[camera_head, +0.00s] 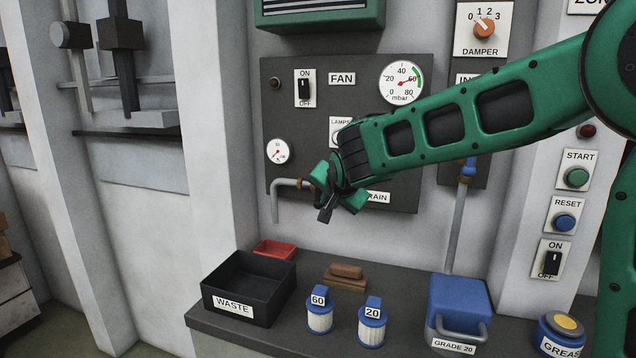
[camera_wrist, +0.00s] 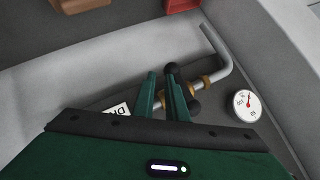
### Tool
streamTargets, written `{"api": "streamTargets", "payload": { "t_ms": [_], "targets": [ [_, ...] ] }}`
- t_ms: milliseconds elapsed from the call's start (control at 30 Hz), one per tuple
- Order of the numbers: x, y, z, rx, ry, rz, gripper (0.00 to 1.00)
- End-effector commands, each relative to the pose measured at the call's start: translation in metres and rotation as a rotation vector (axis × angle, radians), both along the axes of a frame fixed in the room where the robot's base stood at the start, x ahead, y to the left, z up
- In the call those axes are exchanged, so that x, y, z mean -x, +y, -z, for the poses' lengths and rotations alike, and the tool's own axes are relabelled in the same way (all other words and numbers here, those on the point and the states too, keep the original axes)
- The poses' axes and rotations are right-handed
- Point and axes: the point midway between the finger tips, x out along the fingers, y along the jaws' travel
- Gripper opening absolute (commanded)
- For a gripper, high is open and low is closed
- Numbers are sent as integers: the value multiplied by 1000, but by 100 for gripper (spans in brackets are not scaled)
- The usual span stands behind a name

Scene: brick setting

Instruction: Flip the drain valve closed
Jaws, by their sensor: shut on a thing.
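The drain valve is on a grey bent pipe (camera_head: 276,200) at the lower left of the dark panel, beside the partly covered DRAIN label (camera_head: 378,197). My gripper (camera_head: 328,205) is at the valve and hides most of it in the head view. In the wrist view, the pipe (camera_wrist: 222,72) has brass fittings (camera_wrist: 206,81), and a dark round knob (camera_wrist: 170,68) shows by my fingertips. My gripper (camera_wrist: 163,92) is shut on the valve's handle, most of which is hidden. The handle's exact angle cannot be told.
The panel (camera_head: 325,70) carries a FAN switch (camera_head: 304,88) and gauges (camera_head: 401,82). Below, the shelf holds a black WASTE bin (camera_head: 222,291), a red tray (camera_head: 288,246), blue-capped filters (camera_head: 319,318) and a blue GRADE 20 box (camera_head: 458,300). A vertical pipe (camera_head: 456,225) stands right.

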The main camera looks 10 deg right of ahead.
Motion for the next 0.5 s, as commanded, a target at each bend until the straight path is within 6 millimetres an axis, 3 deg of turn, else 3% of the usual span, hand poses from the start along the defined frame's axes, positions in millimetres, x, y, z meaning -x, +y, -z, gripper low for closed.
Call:
{"api": "streamTargets", "payload": {
  "t_ms": [33,167,367,500],
  "targets": [
    [1,-6,14,10,27,8,0],
    [2,-13,10,10,25,9,0],
    [17,-39,-15,6,4,13,0],
    [43,-41,-27,3,-5,3,0]
  ]
}}
